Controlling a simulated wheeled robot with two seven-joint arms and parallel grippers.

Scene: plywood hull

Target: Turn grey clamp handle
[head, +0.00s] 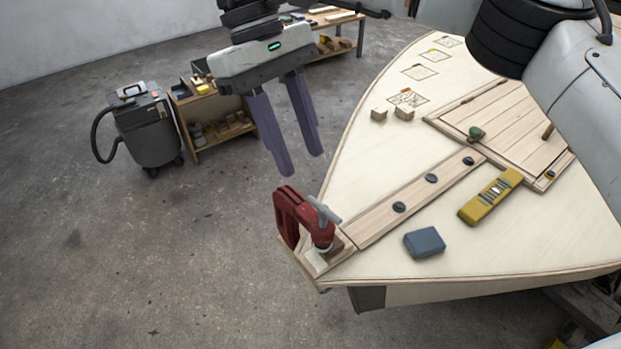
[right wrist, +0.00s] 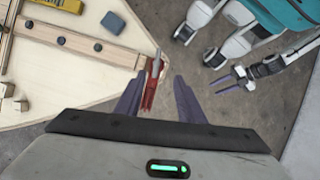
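The red clamp (head: 290,215) sits on the pointed tip of the plywood hull, with its grey handle (head: 323,209) tilted across the top of its screw. My right gripper (head: 303,165) is open and empty, fingers pointing down, above and apart from the clamp. In the right wrist view the red clamp (right wrist: 149,95) and its grey handle (right wrist: 157,62) show between the spread fingers (right wrist: 157,82), beyond them. My left gripper is outside the head view; the right wrist view shows it (right wrist: 219,82) off to the right, its fingers apart with nothing between them.
A blue-grey block (head: 424,242) and a yellow tool (head: 490,196) lie on the hull deck (head: 385,160). A wooden strip (head: 415,203) with black knobs runs from the clamp towards a hatch (head: 505,125). A shop vacuum (head: 145,125) and workbench stand behind. Floor left of the clamp is clear.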

